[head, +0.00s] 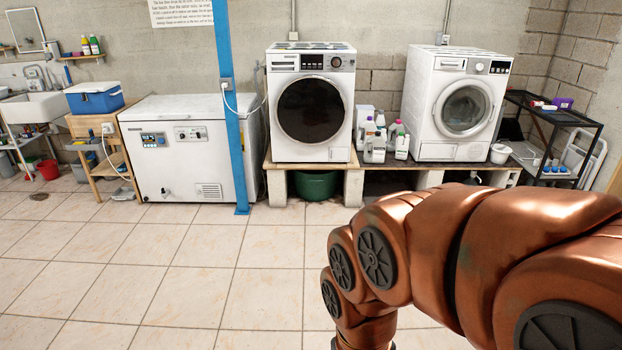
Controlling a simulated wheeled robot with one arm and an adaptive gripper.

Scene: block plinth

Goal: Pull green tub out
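The green tub (316,186) is on the floor under the block plinth (354,186), below the left washing machine. It sits in the gap between two pale blocks, and the plinth's top board hides its upper part. My copper-coloured arm reaches across the lower right of the head view. Its end runs down past the bottom edge, so my gripper is out of view. The arm is well in front of the tub, apart from it.
Two front-loading washing machines (310,105) (459,105) stand on the plinth, with several bottles (386,140) between them. A blue post (233,110) rises left of the plinth, before a white chest freezer (185,160). A black rack (556,130) stands right. The tiled floor (190,260) ahead is clear.

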